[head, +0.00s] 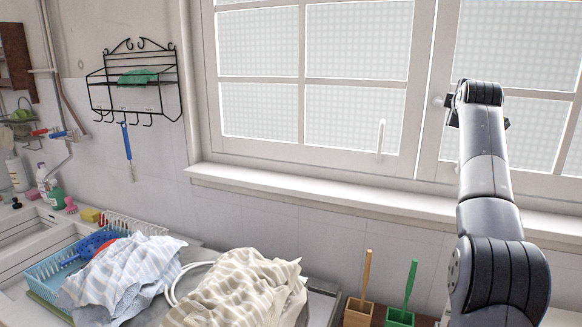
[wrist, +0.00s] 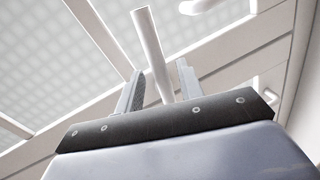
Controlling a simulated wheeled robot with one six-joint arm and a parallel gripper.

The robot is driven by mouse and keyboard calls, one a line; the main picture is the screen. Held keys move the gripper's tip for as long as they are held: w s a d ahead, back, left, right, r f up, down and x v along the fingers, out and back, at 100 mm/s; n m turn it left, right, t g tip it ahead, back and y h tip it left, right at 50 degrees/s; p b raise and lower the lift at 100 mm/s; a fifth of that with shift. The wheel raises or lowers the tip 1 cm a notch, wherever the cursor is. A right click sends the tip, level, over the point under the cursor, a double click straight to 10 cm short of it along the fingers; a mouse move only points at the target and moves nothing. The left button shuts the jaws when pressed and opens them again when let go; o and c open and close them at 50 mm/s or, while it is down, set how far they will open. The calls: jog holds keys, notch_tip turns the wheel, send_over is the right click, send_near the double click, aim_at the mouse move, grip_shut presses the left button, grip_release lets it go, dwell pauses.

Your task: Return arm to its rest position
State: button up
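My arm (head: 488,190) reaches up and forward at the right of the head view, toward the window. My gripper (wrist: 160,67) is open in the wrist view, its two grey fingers standing apart. A white window handle bar (wrist: 150,45) shows in the gap between the fingers. I cannot tell whether the bar lies between them or just beyond them, and neither finger visibly grips it. In the head view my gripper is mostly hidden behind my wrist, in front of the window frame (head: 430,145).
Another white handle (head: 380,138) is on the left window pane. A sill (head: 330,198) runs below. Brushes in holders (head: 362,280), striped cloth (head: 245,290), a blue basket (head: 50,268) and a black wall rack (head: 135,80) stand lower or left. Space left of my arm is clear.

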jog(key=shift+p+x, duration=0.65)
jog(key=shift+x, duration=0.55)
jog(key=shift+s, duration=0.15)
jog(key=shift+s+a+b, duration=0.1)
jog(key=shift+s+b, duration=0.15)
jog(key=shift+b, duration=0.25)
jog(key=b+v, duration=0.6)
jog(key=v, duration=0.4)
jog(key=p+x, duration=0.2)
jog(key=x, duration=0.1)
jog(key=p+x, duration=0.3)
jog(key=x, duration=0.1)
jog(key=p+x, duration=0.2)
jog(key=x, duration=0.1)
jog(key=shift+w+r+p, duration=0.2)
jog(key=shift+w+p, duration=0.1)
jog(key=shift+w, duration=0.15)
jog(key=shift+f+m+b, duration=0.3)
jog(key=shift+f, duration=0.1)
jog(key=shift+s+f+m, duration=0.1)
jog(key=shift+f+m, duration=0.05)
jog(key=shift+m, duration=0.45)
jog(key=shift+f+m+y, duration=0.2)
jog(key=shift+m+y, duration=0.1)
jog(key=shift+m, duration=0.1)
